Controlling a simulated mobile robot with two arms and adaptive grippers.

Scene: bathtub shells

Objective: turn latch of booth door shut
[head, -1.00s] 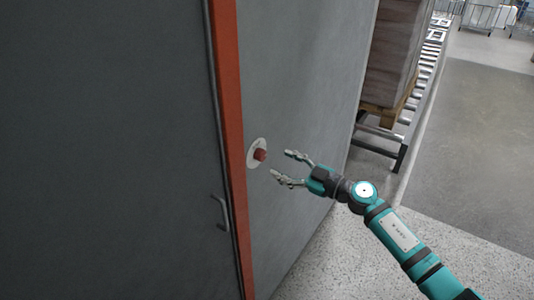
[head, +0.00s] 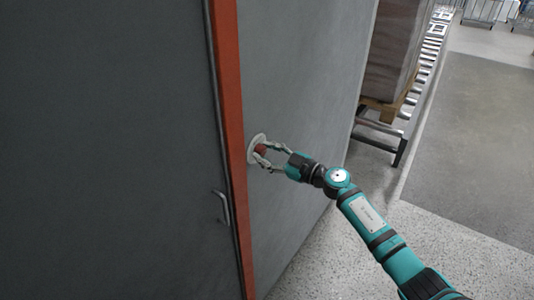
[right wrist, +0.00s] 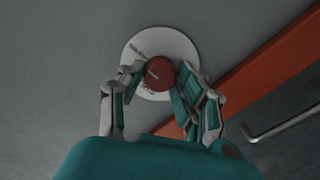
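The latch is a red knob (head: 261,149) on a round white plate (head: 254,142), set in the grey wall just right of the orange door frame. My right gripper (head: 264,154) is at the knob with its fingers on either side of it. In the right wrist view the red knob (right wrist: 158,73) sits between the fingertips, with the white plate (right wrist: 165,42) behind it. Whether both fingers touch the knob is hard to tell. The grey booth door (head: 110,150) stands left of the frame, flush with it. My left gripper is out of view.
A bar handle (head: 222,208) sticks out from the door near the orange frame (head: 231,110). A wrapped pallet load (head: 396,50) stands on a roller conveyor (head: 430,60) at the back right. The floor right of the wall is clear.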

